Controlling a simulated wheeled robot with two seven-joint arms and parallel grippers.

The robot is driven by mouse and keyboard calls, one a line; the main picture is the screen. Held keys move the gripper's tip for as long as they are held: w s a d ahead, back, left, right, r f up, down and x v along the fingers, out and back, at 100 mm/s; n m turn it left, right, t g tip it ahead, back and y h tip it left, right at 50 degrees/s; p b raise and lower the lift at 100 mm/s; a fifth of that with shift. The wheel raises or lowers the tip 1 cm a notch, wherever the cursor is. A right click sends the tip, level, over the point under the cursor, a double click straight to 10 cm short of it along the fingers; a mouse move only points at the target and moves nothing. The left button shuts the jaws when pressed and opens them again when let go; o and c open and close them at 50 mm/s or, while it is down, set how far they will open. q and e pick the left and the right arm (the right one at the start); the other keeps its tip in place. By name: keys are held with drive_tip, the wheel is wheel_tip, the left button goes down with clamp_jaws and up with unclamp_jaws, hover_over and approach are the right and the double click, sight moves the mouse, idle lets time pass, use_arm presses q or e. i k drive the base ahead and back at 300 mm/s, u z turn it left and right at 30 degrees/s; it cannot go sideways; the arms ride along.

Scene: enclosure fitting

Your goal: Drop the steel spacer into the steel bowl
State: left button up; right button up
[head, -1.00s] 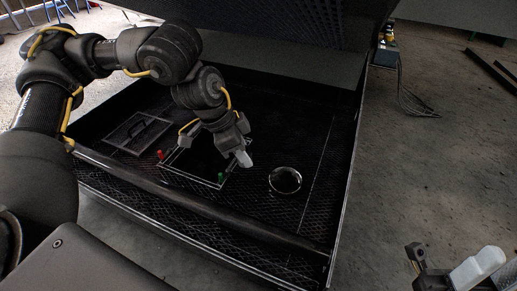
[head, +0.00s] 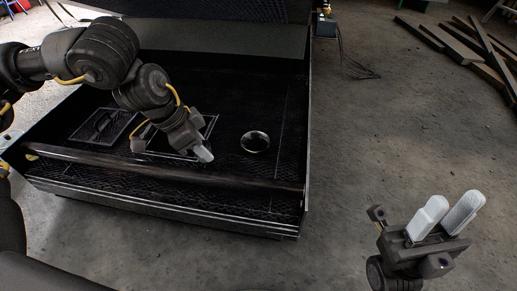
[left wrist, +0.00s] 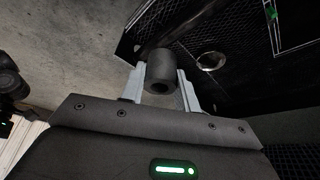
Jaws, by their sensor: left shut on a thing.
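The steel spacer (left wrist: 160,70) is a dark grey cylinder with a hole in its end. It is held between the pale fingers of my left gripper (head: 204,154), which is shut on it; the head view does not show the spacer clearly. The steel bowl (head: 255,143) is a small round shiny bowl on the dark enclosure floor, to the right of my left gripper and apart from it. It also shows in the left wrist view (left wrist: 211,61), right of the spacer. My right gripper (head: 447,216) is open and empty, outside the enclosure at the lower right.
The enclosure's front rail (head: 165,167) runs close in front of my left gripper. A panel with a handle (head: 100,125) lies at the enclosure's left. A green part (left wrist: 272,14) shows at a pale frame's corner. Cables and planks (head: 455,42) lie on the floor beyond.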

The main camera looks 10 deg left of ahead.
sight(252, 146)
drive_tip(key=z, duration=1.85)
drive_tip(key=i, duration=2.3)
drive_tip(key=u, duration=3.35)
drive_tip(key=i, duration=1)
drive_tip(key=z, duration=0.05)
